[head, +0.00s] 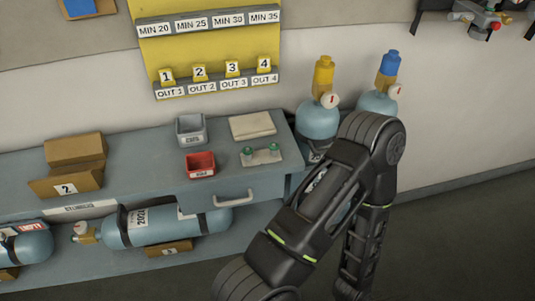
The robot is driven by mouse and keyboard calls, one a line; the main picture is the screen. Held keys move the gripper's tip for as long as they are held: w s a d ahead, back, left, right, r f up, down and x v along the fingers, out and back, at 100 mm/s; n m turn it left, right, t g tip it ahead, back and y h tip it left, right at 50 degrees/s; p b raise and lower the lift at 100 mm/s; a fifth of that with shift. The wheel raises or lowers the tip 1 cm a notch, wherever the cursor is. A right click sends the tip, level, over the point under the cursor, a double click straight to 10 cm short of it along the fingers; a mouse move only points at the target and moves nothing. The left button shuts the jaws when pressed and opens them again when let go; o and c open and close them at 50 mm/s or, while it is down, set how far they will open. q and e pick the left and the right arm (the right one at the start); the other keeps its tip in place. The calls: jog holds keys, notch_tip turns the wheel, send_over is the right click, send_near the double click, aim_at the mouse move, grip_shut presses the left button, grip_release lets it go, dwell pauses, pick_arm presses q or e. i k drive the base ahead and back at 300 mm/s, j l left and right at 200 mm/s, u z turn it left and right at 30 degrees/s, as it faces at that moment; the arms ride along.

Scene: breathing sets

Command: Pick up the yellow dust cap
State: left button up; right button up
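The yellow dust cap (323,75) sits on top of an upright light-blue cylinder (318,117), right of the bench. A round white gauge with a red mark is just below the cap. A second upright cylinder (378,102) beside it carries a blue cap (390,63). One of my black arms rises from the bottom and bends in front of both cylinders, hiding their lower parts. Its far end runs down to the bottom edge, and no gripper fingers show. Neither gripper is in view, and nothing of mine touches the yellow cap.
The blue-grey bench (140,165) holds a grey bin (191,130), a red bin (200,165), a pale flat pad (252,126), a small plate with green-topped parts (262,156) and a cardboard box (75,160). Cylinders lie on the shelf below. A yellow numbered board (205,50) hangs behind.

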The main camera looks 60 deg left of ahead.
aim_at(324, 69)
jog(key=u, duration=1.75)
